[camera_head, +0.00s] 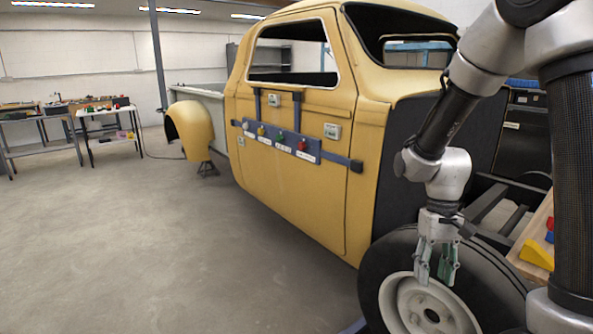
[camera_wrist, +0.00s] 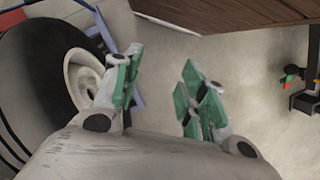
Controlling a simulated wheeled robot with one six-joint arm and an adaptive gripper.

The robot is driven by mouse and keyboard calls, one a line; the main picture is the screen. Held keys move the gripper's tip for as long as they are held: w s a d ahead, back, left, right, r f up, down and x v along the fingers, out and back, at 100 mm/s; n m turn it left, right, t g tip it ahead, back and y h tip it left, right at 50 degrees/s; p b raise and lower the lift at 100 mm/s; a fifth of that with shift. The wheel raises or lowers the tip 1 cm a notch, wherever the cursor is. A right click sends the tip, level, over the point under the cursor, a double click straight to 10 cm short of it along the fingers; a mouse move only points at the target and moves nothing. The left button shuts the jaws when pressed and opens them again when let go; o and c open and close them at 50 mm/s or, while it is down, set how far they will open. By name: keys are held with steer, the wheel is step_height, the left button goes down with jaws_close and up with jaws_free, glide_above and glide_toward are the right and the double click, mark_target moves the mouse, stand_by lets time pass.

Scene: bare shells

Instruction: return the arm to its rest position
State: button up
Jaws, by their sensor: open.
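My gripper (camera_head: 437,270) hangs from my arm with its fingers pointing down, in front of the truck's front wheel (camera_head: 378,273) in the head view. The green-padded fingers are apart with nothing between them. In the wrist view my gripper (camera_wrist: 160,82) is also open and empty, with grey floor behind the gap. The wheel (camera_wrist: 40,75) shows at the left of the wrist view. My arm is bent, coming down from the upper right of the head view.
A yellow truck cab (camera_head: 300,185) stands close by, with a blue rail of coloured controls (camera_head: 282,142) on its door. A wooden board with coloured blocks (camera_head: 537,252) is at the right. Work tables (camera_head: 105,125) stand far left. The left floor (camera_head: 120,245) is clear.

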steer(key=s+d+r+t, duration=0.2)
steer(key=s+r, duration=0.4)
steer(key=r, duration=0.3)
steer(key=s+d+r+t, duration=0.3)
steer(key=s+r+t, duration=0.2)
steer(key=r, duration=0.5)
steer(key=shift+s+r, duration=0.3)
steer(key=shift+s, duration=0.3)
steer(key=shift+s+d, duration=0.1)
steer(key=shift+d, duration=0.05)
